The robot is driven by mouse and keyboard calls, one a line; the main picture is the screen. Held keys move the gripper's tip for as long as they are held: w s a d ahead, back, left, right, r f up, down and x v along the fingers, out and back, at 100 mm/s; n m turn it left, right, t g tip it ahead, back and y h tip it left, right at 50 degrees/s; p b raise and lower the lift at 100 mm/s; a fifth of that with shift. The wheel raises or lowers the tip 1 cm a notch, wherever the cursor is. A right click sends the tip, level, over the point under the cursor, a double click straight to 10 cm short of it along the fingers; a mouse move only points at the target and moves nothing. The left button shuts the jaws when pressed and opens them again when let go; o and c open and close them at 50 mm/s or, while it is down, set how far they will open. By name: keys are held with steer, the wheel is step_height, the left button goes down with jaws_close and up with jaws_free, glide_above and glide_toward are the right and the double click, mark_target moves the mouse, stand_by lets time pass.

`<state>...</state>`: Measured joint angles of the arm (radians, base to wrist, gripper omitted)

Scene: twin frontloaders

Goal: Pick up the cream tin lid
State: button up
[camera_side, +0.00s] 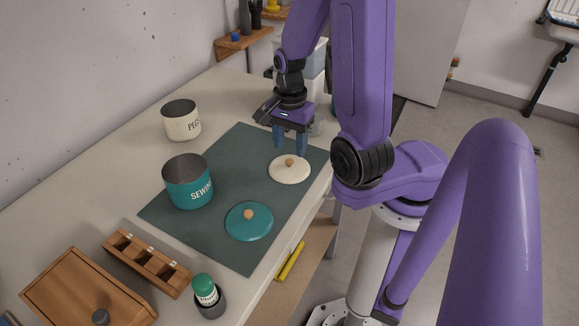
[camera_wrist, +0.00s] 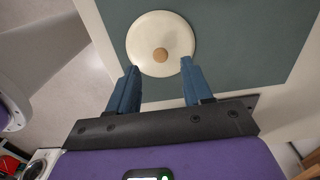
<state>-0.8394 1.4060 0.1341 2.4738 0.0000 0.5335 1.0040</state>
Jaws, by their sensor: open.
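The cream tin lid (camera_side: 289,169) is a round, pale disc with a small wooden knob on top. It lies flat on the dark green mat (camera_side: 240,142), near the mat's right corner. My gripper (camera_side: 290,148) is above it, on its far side in the side view, with blue fingers pointing down. In the wrist view the lid (camera_wrist: 160,44) lies just beyond the fingertips, its knob slightly ahead of the gap between them. My gripper (camera_wrist: 161,68) is open and empty there. The fingers appear apart from the lid.
A teal tin (camera_side: 187,183) labelled SEWING and a teal lid (camera_side: 249,221) with a wooden knob sit on the mat. A cream tin (camera_side: 181,121) stands behind. A wooden rack (camera_side: 147,262), wooden box (camera_side: 88,288) and green-capped bottle (camera_side: 205,290) are nearer. The mat around the cream lid is clear.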

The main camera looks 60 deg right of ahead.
mark_target(289, 160)
steer(key=shift+f, duration=2.1)
jaws_close()
